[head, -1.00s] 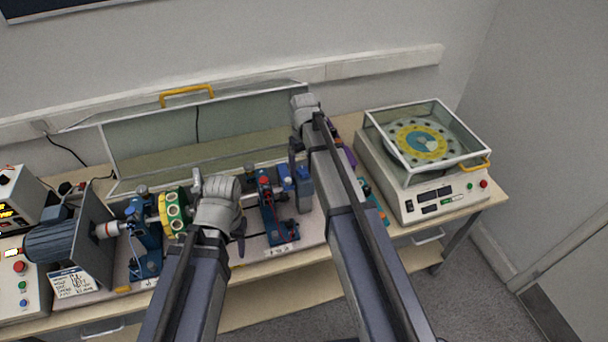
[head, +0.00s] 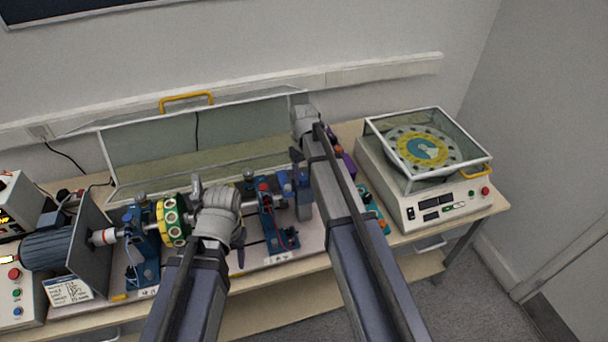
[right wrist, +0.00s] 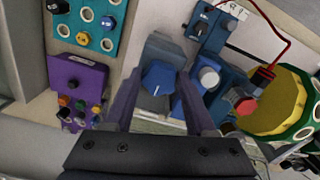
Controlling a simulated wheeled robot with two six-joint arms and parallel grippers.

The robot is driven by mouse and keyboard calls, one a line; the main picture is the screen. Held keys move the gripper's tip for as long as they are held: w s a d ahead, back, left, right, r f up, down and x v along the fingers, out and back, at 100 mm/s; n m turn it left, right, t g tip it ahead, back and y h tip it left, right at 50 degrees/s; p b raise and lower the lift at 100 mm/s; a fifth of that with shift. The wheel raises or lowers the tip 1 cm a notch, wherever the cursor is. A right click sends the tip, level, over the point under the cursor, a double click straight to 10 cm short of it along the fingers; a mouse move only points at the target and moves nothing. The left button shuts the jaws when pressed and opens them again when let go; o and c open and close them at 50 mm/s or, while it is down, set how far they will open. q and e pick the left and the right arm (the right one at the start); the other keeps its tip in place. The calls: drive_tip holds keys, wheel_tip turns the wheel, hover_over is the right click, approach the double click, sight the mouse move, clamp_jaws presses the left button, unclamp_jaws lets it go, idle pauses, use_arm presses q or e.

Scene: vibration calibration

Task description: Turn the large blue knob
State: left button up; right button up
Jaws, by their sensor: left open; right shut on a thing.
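The large blue knob (right wrist: 158,78) is on the front of a grey-blue block (right wrist: 163,50) in the right wrist view. My right gripper (right wrist: 159,82) has one purple-grey finger on each side of the knob and is shut on it. In the head view my right gripper (head: 298,160) is over the right end of the shaft rig, and my arm mostly hides the knob. My left gripper (head: 238,236) is open beside the yellow-green disc (head: 172,222), its fingers partly hidden by its wrist.
Close to the right gripper are a blue bearing stand (right wrist: 205,75), a purple box (right wrist: 77,88) with small knobs and a teal panel (right wrist: 85,25). A motor (head: 48,248) stands at left. A glass-covered turntable unit (head: 418,205) stands at right.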

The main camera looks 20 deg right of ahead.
clamp_jaws()
drive_tip(key=shift+m, duration=0.3)
drive_tip(key=shift+a+m, duration=0.15)
drive_tip(key=shift+m, duration=2.35)
drive_tip(key=o, duration=1)
unclamp_jaws()
